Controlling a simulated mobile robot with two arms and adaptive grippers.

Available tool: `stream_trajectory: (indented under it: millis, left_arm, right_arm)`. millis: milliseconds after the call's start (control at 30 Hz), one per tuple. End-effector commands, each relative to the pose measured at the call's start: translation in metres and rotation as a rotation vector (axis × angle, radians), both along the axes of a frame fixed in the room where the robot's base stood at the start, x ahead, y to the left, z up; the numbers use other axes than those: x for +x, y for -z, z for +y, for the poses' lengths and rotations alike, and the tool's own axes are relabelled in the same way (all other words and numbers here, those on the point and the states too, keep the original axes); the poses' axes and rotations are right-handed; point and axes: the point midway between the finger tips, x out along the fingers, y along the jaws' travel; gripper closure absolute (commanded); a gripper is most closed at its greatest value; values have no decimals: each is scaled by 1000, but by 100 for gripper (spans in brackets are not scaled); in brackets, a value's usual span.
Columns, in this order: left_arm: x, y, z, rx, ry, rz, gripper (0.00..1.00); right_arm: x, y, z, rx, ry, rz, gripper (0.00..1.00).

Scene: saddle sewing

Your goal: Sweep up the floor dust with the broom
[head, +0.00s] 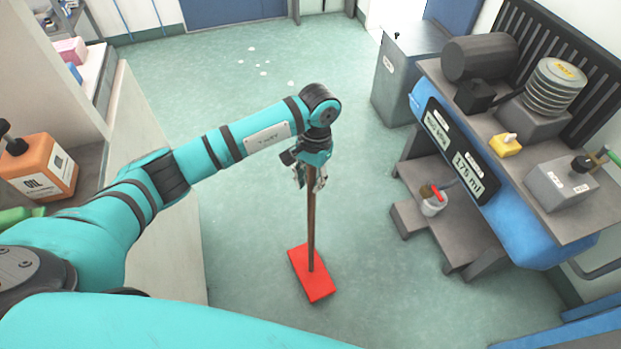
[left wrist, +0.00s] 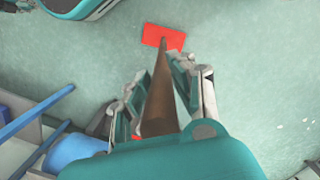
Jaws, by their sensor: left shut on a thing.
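The broom has a brown handle (head: 311,225) and a flat red head (head: 312,274). It stands nearly upright, with the head at floor level in the aisle. My left gripper (head: 311,180) is shut on the upper part of the handle. The left wrist view shows the handle (left wrist: 159,100) between the fingers (left wrist: 152,85) and the red head (left wrist: 163,37) beyond them. The floor dust (head: 262,63) is several small pale spots near the back of the room, well away from the broom head. My right gripper is in neither view.
A blue and grey machine bench (head: 520,180) with a low step (head: 412,219) lines the right side. A grey cabinet (head: 400,75) stands behind it. A pale counter (head: 165,235) runs along the left. The green floor between the broom and the dust is clear.

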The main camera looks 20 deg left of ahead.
Motion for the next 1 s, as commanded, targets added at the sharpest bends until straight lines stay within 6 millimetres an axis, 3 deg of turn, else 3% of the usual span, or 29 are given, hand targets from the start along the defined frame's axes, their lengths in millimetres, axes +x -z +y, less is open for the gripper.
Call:
stream_trajectory:
  millis: [567, 1000]
  left_arm:
    - [2, 9, -1, -2, 0, -4, 100]
    - [19, 11, -26, -4, 1, -5, 100]
  right_arm:
    - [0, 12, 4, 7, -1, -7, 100]
    - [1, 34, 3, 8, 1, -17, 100]
